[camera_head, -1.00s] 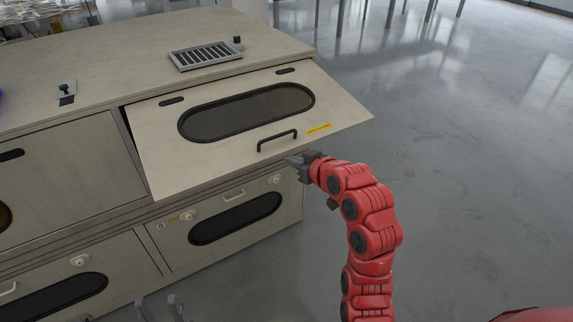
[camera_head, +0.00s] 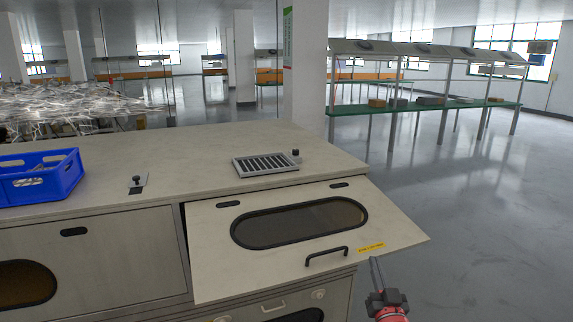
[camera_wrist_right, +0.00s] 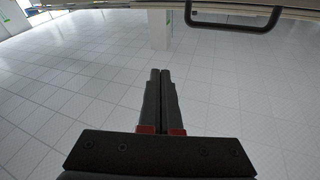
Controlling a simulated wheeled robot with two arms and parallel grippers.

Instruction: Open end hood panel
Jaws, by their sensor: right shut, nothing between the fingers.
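The end hood panel (camera_head: 220,262) is a beige flap with a dark oval window (camera_head: 300,222). In the head view it is tilted outward from the cabinet front, hinged near the top, with a dark gap along its left side. Its black bar handle (camera_head: 327,257) is near the lower edge, beside a yellow label (camera_head: 370,247). My right gripper (camera_head: 376,264) is right of the handle, near the panel's lower right edge, apart from the handle. In the right wrist view its fingers (camera_wrist_right: 160,100) are shut and empty, and the handle (camera_wrist_right: 236,27) shows at top right. My left gripper is out of view.
On the beige cabinet top are a vent grille (camera_head: 265,163), a small latch (camera_head: 136,184) and a blue crate (camera_head: 40,178). A closed neighbouring panel (camera_head: 110,258) is at left. Open grey floor (camera_head: 480,230) lies to the right, with green-shelved benches (camera_head: 430,106) behind.

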